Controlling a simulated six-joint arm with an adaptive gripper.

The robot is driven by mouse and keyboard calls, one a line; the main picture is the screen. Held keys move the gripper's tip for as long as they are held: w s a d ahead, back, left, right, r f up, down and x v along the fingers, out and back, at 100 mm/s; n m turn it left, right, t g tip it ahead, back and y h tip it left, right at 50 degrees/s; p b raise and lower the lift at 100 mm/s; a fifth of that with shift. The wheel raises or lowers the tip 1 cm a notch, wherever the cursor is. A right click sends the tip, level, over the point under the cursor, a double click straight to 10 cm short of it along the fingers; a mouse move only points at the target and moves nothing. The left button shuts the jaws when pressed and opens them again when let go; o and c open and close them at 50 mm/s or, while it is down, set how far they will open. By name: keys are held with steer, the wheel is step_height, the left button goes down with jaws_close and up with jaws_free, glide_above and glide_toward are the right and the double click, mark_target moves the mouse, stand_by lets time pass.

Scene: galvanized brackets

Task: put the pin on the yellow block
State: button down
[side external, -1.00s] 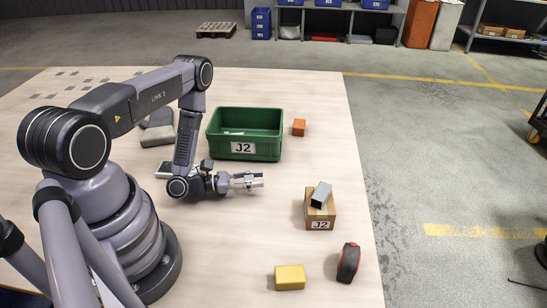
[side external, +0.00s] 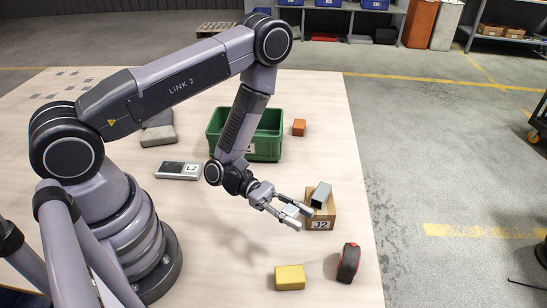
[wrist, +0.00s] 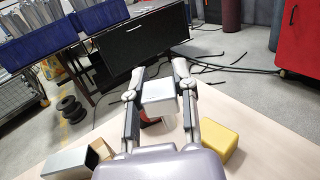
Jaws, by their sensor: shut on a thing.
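My gripper (side external: 296,215) is in the air, pointing toward the lower right, left of the cardboard box and above and behind the yellow block. It is shut on the pin (wrist: 159,91), a short pale grey metal piece between the fingertips in the wrist view; its full shape is partly hidden by the fingers. The yellow block (side external: 290,277) lies on the table near the front, apart from my gripper. In the wrist view the yellow block (wrist: 218,139) is right of the fingers.
A grey metal tube (side external: 321,194) lies on a cardboard box marked J2 (side external: 320,224), close to my gripper. A red-black tape measure (side external: 348,263) stands right of the yellow block. A green bin (side external: 267,147), orange block (side external: 299,128) and grey L2 device (side external: 172,170) are farther back.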

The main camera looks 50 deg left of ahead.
mark_target(295, 279)
steer(key=s+d+m+g, duration=0.2)
steer(key=s+d+g, duration=0.2)
steer(key=d, duration=0.1)
steer(key=shift+m, duration=0.3)
step_height(295, 279, down, 8)
steer(key=shift+a+r, duration=0.1)
steer(key=shift+r, duration=0.05)
steer(key=c, duration=0.9)
jaws_free()
